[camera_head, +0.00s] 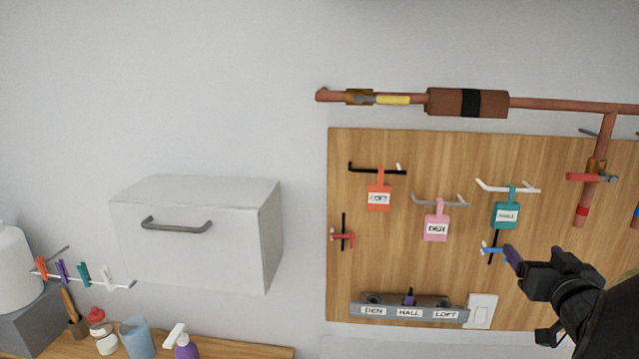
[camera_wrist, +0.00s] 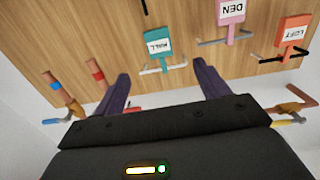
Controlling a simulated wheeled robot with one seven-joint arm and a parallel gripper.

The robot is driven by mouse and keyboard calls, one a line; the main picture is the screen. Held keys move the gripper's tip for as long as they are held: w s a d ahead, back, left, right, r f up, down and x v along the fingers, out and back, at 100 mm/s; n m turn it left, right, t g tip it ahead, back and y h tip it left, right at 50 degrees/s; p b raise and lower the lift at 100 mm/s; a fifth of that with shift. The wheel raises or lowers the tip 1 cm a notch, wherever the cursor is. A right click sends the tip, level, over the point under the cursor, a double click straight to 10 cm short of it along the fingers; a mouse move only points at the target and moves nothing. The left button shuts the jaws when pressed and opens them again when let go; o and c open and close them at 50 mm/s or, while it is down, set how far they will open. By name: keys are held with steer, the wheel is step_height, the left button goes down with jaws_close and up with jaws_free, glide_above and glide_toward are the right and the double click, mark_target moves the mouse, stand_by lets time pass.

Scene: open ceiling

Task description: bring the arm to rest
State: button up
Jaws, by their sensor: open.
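My gripper (camera_head: 513,257) is at the lower right of the head view, in front of the wooden board (camera_head: 560,270). In the wrist view my gripper (camera_wrist: 160,88) has its two dark purple fingers wide apart, with nothing held between them. The teal HALL tag (camera_head: 506,214) hangs from a white hook above the fingers. In the wrist view the HALL tag (camera_wrist: 157,46) shows beyond the gap between the fingers. How far the fingertips are from the board is hard to tell.
Copper pipe (camera_head: 550,104) runs above and at right. A white cabinet (camera_head: 196,232) hangs left. Open wall lies above.

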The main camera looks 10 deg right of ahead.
steer(key=w+a+f+g+y, duration=0.25)
steer(key=a+f+g, duration=0.45)
steer(key=a+f, duration=0.85)
steer(key=s+a+f+n+g+y, duration=0.1)
steer(key=s+a+f+g, duration=0.2)
steer(key=a, duration=0.4)
steer(key=s+a+f+n+g+y, duration=0.1)
steer(key=s+a+f+n+g, duration=0.1)
steer(key=s+a+f+g, duration=0.2)
steer(key=s+a+f, duration=0.2)
steer(key=s+a, duration=0.1)
steer(key=shift+s+a, duration=0.2)
steer(key=shift+s, duration=0.15)
